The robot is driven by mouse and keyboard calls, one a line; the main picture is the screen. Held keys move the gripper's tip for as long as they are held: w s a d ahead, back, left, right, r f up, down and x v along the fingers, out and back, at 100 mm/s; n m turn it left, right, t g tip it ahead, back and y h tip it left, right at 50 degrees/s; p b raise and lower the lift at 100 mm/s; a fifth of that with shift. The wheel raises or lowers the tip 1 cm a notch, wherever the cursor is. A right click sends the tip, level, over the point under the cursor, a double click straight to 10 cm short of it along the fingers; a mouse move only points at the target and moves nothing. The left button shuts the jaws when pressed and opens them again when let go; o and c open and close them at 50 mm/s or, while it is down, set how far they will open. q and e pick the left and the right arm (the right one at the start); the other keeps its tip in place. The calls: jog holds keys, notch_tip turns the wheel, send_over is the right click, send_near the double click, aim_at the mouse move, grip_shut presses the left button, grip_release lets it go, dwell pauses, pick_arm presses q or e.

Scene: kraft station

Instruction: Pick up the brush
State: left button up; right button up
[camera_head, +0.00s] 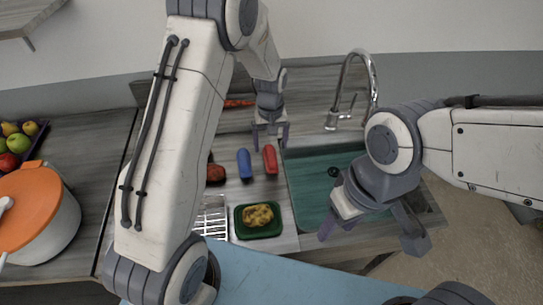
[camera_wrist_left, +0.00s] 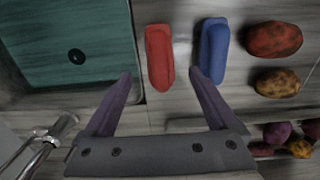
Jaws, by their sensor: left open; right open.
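Two elongated objects lie side by side on the grey wood counter, a red one (camera_head: 270,159) and a blue one (camera_head: 244,163). I cannot tell for sure which is the brush. My left gripper (camera_head: 270,137) is open and empty, just behind the red object in the head view. In the left wrist view, the red object (camera_wrist_left: 160,58) lies between the lines of the open fingertips, and the blue one (camera_wrist_left: 213,50) is just right of the right fingertip. My right gripper (camera_head: 370,240) is open and empty, over the front of the sink.
A green sink (camera_head: 305,190) with a chrome tap (camera_head: 366,70) lies right of the two objects. A green dish (camera_head: 242,231) with yellow food and a white rack (camera_head: 212,215) stand in front. Potatoes (camera_wrist_left: 275,40) lie beside the blue object. An orange-lidded pot (camera_head: 40,235) stands left.

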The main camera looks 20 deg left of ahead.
aim_at(271, 152)
pick_arm(q)
jog(key=shift+f+p, duration=0.35)
jog(key=shift+f, duration=0.2)
jog(key=f+p, duration=0.1)
jog(key=f, duration=0.1)
jog(key=f+p, duration=0.1)
jog(key=f, duration=0.1)
jog(key=shift+w+a, duration=0.1)
jog(key=shift+w, duration=0.1)
jog(key=shift+f, duration=0.25)
grip_shut()
jog(key=shift+r, duration=0.1)
